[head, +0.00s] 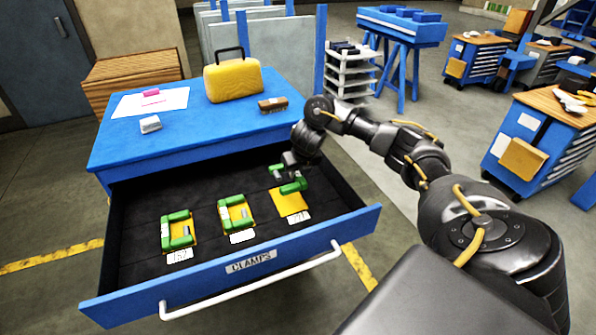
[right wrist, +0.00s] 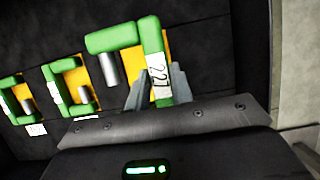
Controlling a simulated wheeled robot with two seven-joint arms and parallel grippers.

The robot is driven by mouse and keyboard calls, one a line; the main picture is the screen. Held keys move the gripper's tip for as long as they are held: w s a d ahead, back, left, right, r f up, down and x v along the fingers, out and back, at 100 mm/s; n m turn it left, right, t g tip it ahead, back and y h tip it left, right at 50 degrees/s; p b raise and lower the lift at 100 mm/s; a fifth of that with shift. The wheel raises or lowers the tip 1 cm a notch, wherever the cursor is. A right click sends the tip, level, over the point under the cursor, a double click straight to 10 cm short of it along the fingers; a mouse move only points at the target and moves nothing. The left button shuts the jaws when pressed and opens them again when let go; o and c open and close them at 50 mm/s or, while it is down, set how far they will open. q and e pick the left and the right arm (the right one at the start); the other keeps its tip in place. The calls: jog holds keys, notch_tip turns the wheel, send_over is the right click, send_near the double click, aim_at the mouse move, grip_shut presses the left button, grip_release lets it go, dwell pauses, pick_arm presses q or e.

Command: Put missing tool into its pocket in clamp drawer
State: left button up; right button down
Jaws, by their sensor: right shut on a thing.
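The open clamp drawer (head: 135,220) has a black lining and a front label reading CLAMPS. Two green clamps, one at left (head: 178,230) and one in the middle (head: 234,214), lie in yellow pockets. At right is a third yellow pocket (head: 287,204), largely bare in the head view. My right gripper (head: 290,176) is shut on a third green clamp (head: 293,187) over the far edge of that pocket. In the right wrist view the fingers (right wrist: 158,85) straddle the labelled bar of this held clamp (right wrist: 115,38). Whether it touches the drawer floor, I cannot tell.
The blue cabinet top (head: 200,135) behind the drawer bears a yellow case (head: 233,80), a brown block (head: 273,104), a small grey box (head: 150,124) and a white sheet (head: 135,103). White number tags lie before the pockets. The drawer's left rear is clear.

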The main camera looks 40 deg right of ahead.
jog(key=shift+f, duration=0.1)
notch_tip(320, 180, down, 6)
jog(key=b, duration=0.6)
jog(key=shift+f+b, duration=0.3)
jog(key=shift+f, duration=0.25)
jog(key=shift+a+p, duration=0.1)
jog(key=shift+p, duration=0.2)
dwell(0.7)
jog(key=shift+f+b, duration=0.35)
jog(key=shift+f, duration=0.15)
dwell(0.5)
jog(key=c, duration=1.1)
grip_release()
jog(key=shift+c, duration=0.2)
